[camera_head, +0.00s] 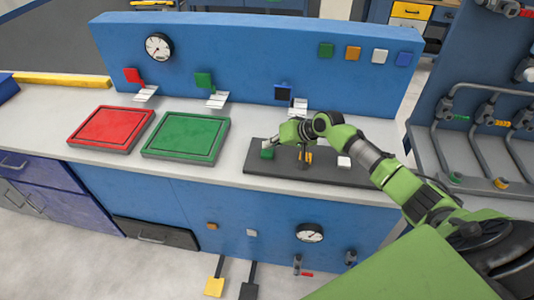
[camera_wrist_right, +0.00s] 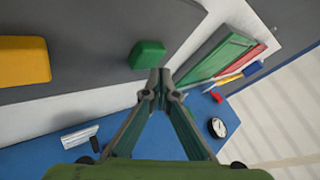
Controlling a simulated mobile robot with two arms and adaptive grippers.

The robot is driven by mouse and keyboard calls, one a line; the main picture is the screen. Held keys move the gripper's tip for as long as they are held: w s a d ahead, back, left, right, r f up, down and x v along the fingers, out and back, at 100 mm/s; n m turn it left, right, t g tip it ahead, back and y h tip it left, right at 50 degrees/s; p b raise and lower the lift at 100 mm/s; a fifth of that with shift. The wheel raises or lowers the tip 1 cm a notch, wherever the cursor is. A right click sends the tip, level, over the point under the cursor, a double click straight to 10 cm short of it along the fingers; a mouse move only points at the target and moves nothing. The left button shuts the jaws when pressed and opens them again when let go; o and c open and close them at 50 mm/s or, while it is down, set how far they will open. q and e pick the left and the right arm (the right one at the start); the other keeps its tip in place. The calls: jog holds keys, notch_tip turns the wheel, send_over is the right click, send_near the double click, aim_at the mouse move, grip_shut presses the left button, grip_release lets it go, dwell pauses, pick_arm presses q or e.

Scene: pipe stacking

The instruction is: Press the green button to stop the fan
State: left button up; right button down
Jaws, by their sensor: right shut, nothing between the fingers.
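The green button (camera_head: 267,154) sits at the left part of a dark strip on the bench, and it also shows in the right wrist view (camera_wrist_right: 147,54). My right gripper (camera_head: 265,144) is shut and empty, its fingertips close above the green button in the head view. In the right wrist view the closed fingertips (camera_wrist_right: 160,79) appear just below the button, with a small gap in the picture; I cannot tell how high they are above it. No fan is recognisable. My left gripper is not in view.
On the dark strip (camera_head: 385,178), an orange button (camera_head: 306,157) and a white button (camera_head: 344,161) stand right of the green one. A green tray (camera_head: 186,136) and a red tray (camera_head: 112,128) lie to the left. A blue panel (camera_head: 240,70) rises behind.

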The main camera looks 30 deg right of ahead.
aim_at(269, 152)
jog(key=shift+r+p, duration=2.8)
jog(key=shift+r, duration=0.2)
